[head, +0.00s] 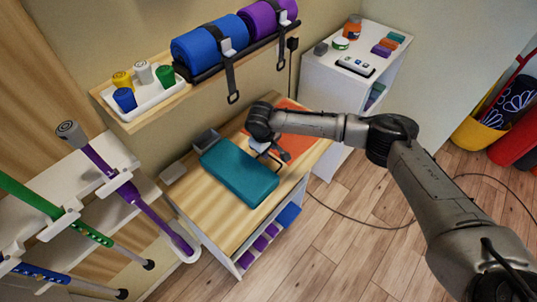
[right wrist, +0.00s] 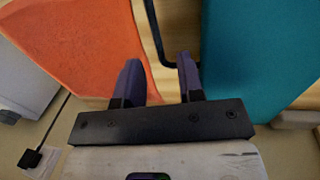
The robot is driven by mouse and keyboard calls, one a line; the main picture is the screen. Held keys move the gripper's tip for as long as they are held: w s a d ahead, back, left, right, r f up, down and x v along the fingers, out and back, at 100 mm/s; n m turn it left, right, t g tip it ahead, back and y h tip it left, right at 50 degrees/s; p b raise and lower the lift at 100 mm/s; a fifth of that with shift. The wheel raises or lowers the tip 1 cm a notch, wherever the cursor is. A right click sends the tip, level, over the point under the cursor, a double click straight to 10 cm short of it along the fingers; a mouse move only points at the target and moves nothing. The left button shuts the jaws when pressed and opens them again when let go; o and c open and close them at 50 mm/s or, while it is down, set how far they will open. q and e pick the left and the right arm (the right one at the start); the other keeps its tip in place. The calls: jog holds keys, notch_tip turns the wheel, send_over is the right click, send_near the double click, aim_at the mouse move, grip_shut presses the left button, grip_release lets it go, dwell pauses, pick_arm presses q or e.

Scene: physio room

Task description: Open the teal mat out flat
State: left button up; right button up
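The teal mat (head: 240,171) lies folded into a thick rectangular slab on the wooden top of a low cabinet. It also fills the right side of the right wrist view (right wrist: 255,45). My right gripper (head: 271,154) is at the mat's upper right edge, between it and an orange mat. In the right wrist view its two dark fingers (right wrist: 158,62) stand apart. A thin dark loop (right wrist: 157,35) runs from the teal mat's side between the fingers; I cannot tell whether they touch it. My left gripper is not in view.
The orange mat (head: 303,129) lies flat behind my right gripper. A grey open box (head: 205,139) stands at the teal mat's far left corner. A wall shelf (head: 185,91) overhangs behind.

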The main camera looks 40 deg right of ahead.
jog(key=shift+d+f, duration=0.25)
jog(key=shift+f, duration=1.05)
grip_shut()
